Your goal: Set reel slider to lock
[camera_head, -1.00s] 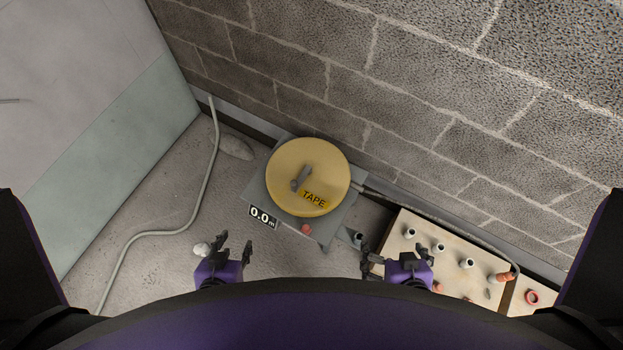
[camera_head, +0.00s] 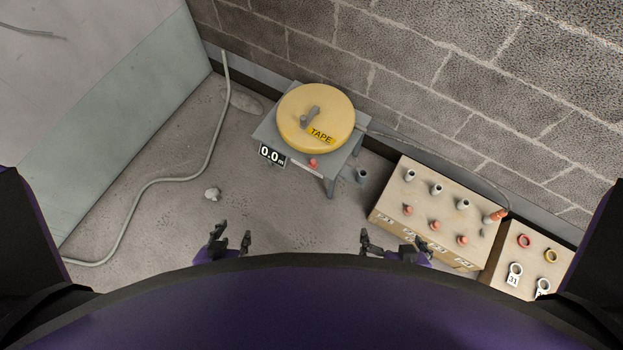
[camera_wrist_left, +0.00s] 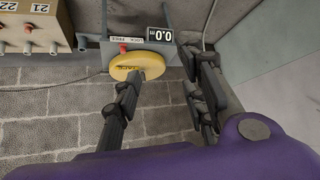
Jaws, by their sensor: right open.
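The yellow tape reel (camera_head: 303,119) with a grey crank lies on a small grey stand (camera_head: 338,166) by the block wall. A red knob (camera_head: 312,163), which looks like the slider, is at the stand's front edge beside a pale label strip and the 0.0 m display (camera_head: 272,155). The strip's lettering is too small to read. In the left wrist view the reel (camera_wrist_left: 140,64) and red knob (camera_wrist_left: 123,48) appear beyond the fingers. My left gripper (camera_head: 232,238) is open and empty, in front of the stand and apart from it. My right gripper (camera_head: 393,244) is open and empty near the fittings box.
A wooden box (camera_head: 390,212) with grey and red fittings stands right of the stand. Another box (camera_head: 500,262) holds rings and numbered tags. A grey conduit (camera_head: 190,177) runs along the floor at left.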

